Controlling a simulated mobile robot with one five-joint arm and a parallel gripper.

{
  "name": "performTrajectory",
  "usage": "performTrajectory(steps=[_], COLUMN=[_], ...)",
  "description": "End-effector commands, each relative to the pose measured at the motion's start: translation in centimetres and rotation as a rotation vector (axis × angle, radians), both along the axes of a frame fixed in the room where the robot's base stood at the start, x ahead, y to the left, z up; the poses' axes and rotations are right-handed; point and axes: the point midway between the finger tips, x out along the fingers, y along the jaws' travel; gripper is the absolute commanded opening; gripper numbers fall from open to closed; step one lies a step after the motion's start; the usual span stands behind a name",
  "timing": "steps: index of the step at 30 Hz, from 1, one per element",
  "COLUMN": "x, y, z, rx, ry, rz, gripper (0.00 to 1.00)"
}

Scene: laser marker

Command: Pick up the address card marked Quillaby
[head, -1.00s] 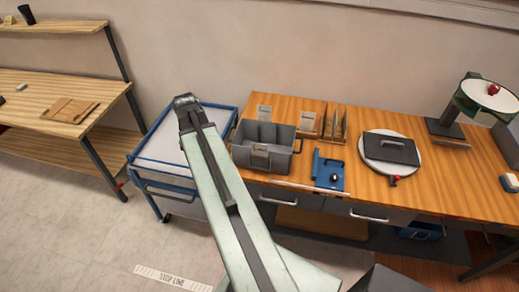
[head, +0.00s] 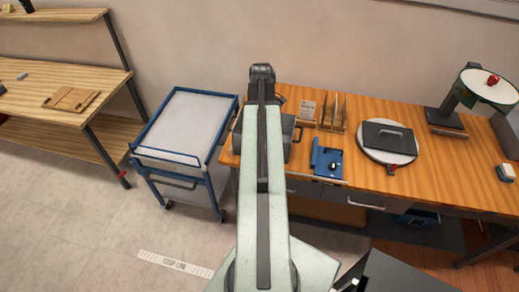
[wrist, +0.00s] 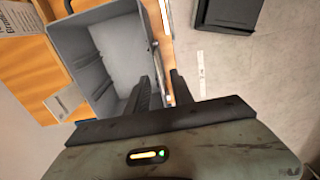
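No card here can be read as Quillaby. In the wrist view a printed card (wrist: 18,18) at upper left carries text that looks like "Bram…". A second pale card (wrist: 65,102) stands beside the grey bin (wrist: 88,50), its text too small to read. A thin white edge (wrist: 165,15) along the bin's other side may be another card seen edge-on. In the head view a card (head: 308,109) stands at the rack right of the bin. My gripper (wrist: 163,84) is open and empty, its fingers over the bin's near edge; my arm hides much of the bin in the head view.
A wooden rack (head: 332,124) holds upright boards. A blue fixture (head: 327,160) and a round plate (head: 372,153) with a dark handled slab lie farther right on the bench (head: 430,180). A blue-framed cart (head: 190,125) stands left.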

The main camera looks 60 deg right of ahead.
Motion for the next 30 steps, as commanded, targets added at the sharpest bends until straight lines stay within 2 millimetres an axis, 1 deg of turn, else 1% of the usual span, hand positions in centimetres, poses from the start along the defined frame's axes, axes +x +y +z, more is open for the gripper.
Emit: performTrajectory(steps=[1, 6, 9, 16, 17, 18, 19, 20, 30], x=[0.0, 0.1, 0.1, 0.1, 0.1, 0.1, 0.1, 0.1, 0.1], y=[0.0, -0.1, -0.1, -0.1, -0.1, -0.1, -0.1, -0.1, -0.1], z=[-1.0, -4.1, -5.2, -4.8, -4.8, -4.8, -4.8, -4.8, -4.8], rx=[0.0, 0.0, 0.0, 0.0, 0.0, 0.0, 0.0, 0.0, 0.0], ry=[0.0, 0.0, 0.0, 0.0, 0.0, 0.0, 0.0, 0.0, 0.0], rz=[0.0, 0.0, -0.001, -0.001, -0.001, -0.002, -0.002, -0.002, -0.002], gripper=[0.28, 0.28, 0.28, 0.28, 0.23, 0.12, 0.03, 0.0, 0.0])
